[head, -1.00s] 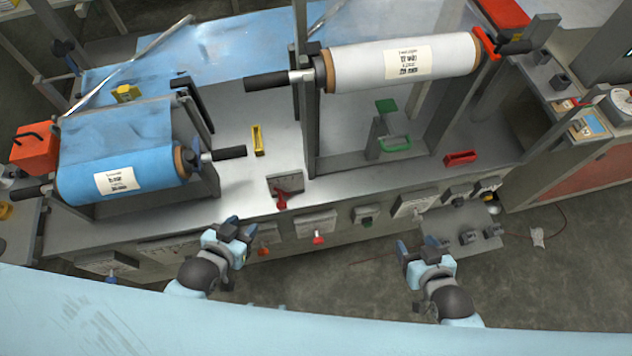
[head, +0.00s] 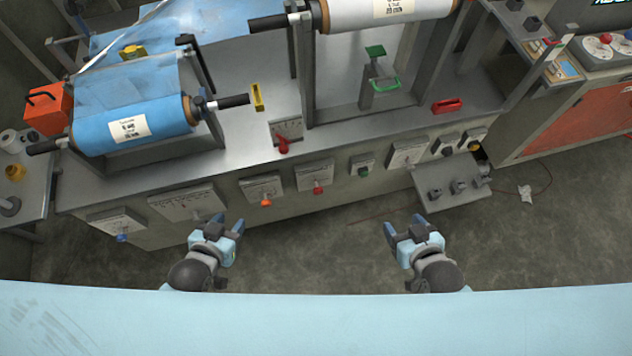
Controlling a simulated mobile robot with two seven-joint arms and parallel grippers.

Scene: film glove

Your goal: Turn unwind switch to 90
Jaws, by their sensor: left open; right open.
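The machine front carries several dial switches with small, unreadable labels: a blue knob (head: 122,238) at the far left, an orange knob (head: 265,202), a red knob (head: 318,190) and a green-fronted knob (head: 363,171). A red lever (head: 283,145) sits on a plate above them. I cannot tell which is the unwind switch. My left gripper (head: 206,228) is open and empty, in front of the panel between the blue and orange knobs. My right gripper (head: 404,227) is open and empty, below and right of the green-fronted knob. Both appear apart from the switches.
A blue film roll (head: 130,128) and a white roll (head: 385,10) are mounted on the machine. A small shelf (head: 455,190) with dark knobs juts out at the right. Bare floor (head: 330,245) lies between my grippers. A side desk (head: 590,100) stands at the right.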

